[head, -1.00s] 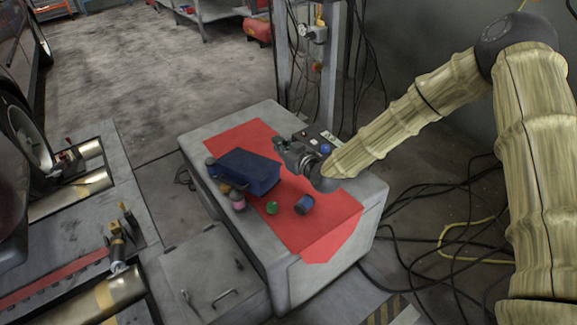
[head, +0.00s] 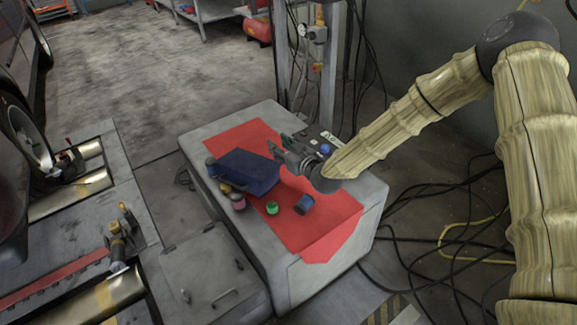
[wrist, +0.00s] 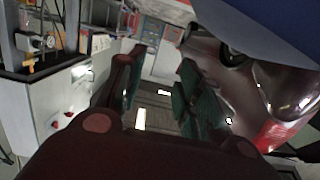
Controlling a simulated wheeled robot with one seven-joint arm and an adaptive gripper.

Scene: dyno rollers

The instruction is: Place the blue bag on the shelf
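The blue bag (head: 247,172), a dark blue boxy shape, rests on the red mat (head: 318,232) toward the left of the grey table. My gripper (head: 277,147) is just right of and above the bag's far right part, pointing left, with its fingers apart. In the wrist view my gripper (wrist: 160,95) has its two fingers spread with nothing between them. A blue surface, apparently the bag (wrist: 275,25), fills the upper right there. A metal shelf (head: 215,13) stands at the far back; only its lower part shows.
A pink-and-white bottle (head: 238,201), a green item (head: 272,208) and a blue can (head: 304,204) stand in front of the bag. A metal post (head: 329,75) with a gauge rises behind the table. Cables lie at right. Open floor (head: 150,65) stretches toward the back.

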